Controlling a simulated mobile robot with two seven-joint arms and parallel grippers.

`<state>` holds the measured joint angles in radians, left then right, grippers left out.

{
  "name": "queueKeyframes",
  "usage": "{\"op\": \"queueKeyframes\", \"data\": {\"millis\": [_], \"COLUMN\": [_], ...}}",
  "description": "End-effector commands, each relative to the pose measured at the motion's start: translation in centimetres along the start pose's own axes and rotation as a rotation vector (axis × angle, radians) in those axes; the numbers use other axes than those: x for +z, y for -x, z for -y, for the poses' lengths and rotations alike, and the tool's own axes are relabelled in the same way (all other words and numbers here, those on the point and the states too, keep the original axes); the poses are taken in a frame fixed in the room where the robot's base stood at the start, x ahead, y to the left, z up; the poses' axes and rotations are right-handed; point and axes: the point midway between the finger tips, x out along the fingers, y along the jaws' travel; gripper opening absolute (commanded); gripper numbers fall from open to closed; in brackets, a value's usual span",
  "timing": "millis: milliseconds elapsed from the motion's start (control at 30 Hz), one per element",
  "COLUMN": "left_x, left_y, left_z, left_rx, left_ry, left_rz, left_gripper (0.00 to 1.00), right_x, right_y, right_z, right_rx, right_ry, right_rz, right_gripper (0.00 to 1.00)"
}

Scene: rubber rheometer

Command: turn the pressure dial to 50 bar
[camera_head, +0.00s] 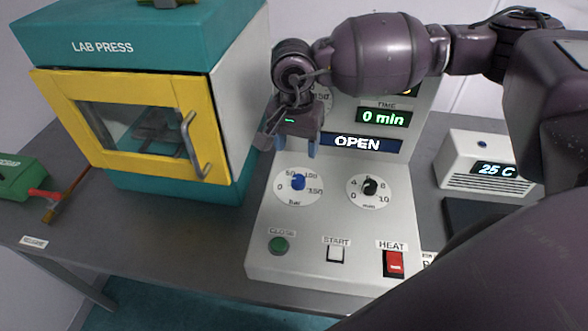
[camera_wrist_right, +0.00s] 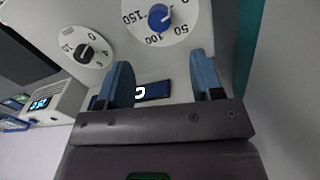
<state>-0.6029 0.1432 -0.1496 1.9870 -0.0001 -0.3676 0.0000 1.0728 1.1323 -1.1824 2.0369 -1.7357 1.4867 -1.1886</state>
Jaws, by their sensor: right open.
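The pressure dial (camera_head: 298,183) is a round white scale marked 0, 50, 100, 150 and "bar", with a blue knob in its middle, on the sloping grey control panel. It also shows at the top of the right wrist view (camera_wrist_right: 160,18). I cannot tell for sure which mark the knob points at. My right gripper (camera_head: 295,146) is open and empty. Its two blue fingers are above the dial in the head view, apart from the knob. In the wrist view the fingers (camera_wrist_right: 160,60) stand to either side below the knob. My left gripper is not in view.
A green CLOSE button (camera_head: 279,244), START button (camera_head: 336,254) and red HEAT switch (camera_head: 393,263) are below. The lab press (camera_head: 140,130) stands left, and a 25 C unit (camera_head: 490,165) right.

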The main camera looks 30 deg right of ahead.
Motion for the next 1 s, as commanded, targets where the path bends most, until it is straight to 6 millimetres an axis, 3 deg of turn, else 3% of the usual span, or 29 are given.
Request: {"op": "queueKeyframes", "data": {"millis": [500,700,1000], "left_x": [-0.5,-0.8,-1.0], "left_y": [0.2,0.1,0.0], "left_z": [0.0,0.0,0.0], "left_rx": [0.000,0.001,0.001], "left_ry": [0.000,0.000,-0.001], "left_rz": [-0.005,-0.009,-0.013], "left_gripper": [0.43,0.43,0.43], "right_x": [0.2,0.2,0.2], "right_y": [-8.2,-9.7,-10.0], "right_z": [0.0,0.1,0.1], "right_rx": [0.000,-0.002,-0.002], "right_ry": [-0.002,-0.001,-0.002], "right_rz": [0.007,0.007,0.006], "right_gripper": [0.60,0.60,0.60]}}
